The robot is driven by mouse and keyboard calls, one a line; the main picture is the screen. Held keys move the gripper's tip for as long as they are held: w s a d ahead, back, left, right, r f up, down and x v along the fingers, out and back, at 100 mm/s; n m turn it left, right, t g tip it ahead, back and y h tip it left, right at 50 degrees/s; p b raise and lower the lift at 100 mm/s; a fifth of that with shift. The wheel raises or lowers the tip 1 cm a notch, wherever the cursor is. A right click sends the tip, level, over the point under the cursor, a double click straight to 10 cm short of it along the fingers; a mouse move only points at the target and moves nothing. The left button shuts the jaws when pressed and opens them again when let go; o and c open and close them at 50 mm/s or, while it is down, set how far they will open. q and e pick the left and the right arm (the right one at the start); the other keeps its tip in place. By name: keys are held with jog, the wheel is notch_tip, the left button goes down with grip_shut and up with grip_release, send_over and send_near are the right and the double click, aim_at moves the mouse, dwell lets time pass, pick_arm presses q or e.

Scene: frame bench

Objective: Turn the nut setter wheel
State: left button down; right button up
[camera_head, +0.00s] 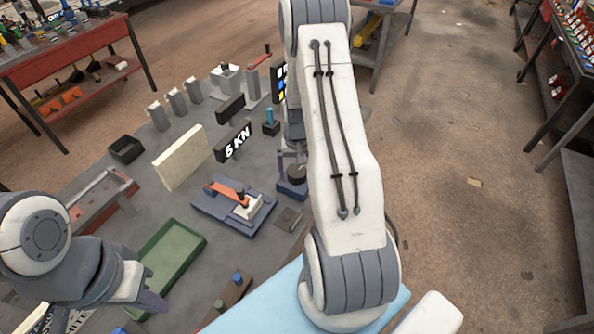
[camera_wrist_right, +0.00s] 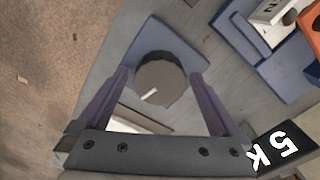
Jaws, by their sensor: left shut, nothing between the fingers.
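The wheel looks like a dark grey round knob with a white mark, on a blue base plate; it shows in the right wrist view (camera_wrist_right: 160,84) and, partly hidden by my right arm, in the head view (camera_head: 292,174). My right gripper (camera_wrist_right: 160,73) is open, with one finger on each side of the wheel and a small visible gap to it. My left gripper (camera_head: 154,301) is shut and empty beside the green tray, far from the wheel.
A green tray (camera_head: 197,247) lies at the front left. A blue fixture (camera_head: 232,217) with an orange handle stands left of the wheel. A black "5 KN" block (camera_head: 222,151) and a cream block (camera_head: 181,158) stand behind. Open floor lies to the right.

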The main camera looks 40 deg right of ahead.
aim_at(297, 171)
notch_tip(297, 171, up, 10)
jog(key=b, duration=0.2)
jog(key=shift+r, duration=0.25)
dwell(0.6)
jog(key=s+a+r+n, duration=0.2)
jog(key=a+n, duration=0.1)
jog(key=a, duration=0.5)
jog(key=s+a+r+n+b, duration=0.1)
jog(key=a+r+n, duration=0.15)
jog(key=a, duration=0.55)
jog(key=s+a+r+n, duration=0.2)
jog(key=a+r, duration=0.1)
jog(key=a, duration=0.6)
jog(key=s+a+n, duration=0.3)
jog(key=s+a, duration=0.1)
jog(key=s, duration=0.4)
jog(key=s+a+n+y+b, duration=0.1)
jog(key=s+a+n, duration=0.3)
jog(key=s, duration=0.4)
jog(key=shift+s+a+r, duration=0.15)
jog(key=shift+a+r, duration=0.3)
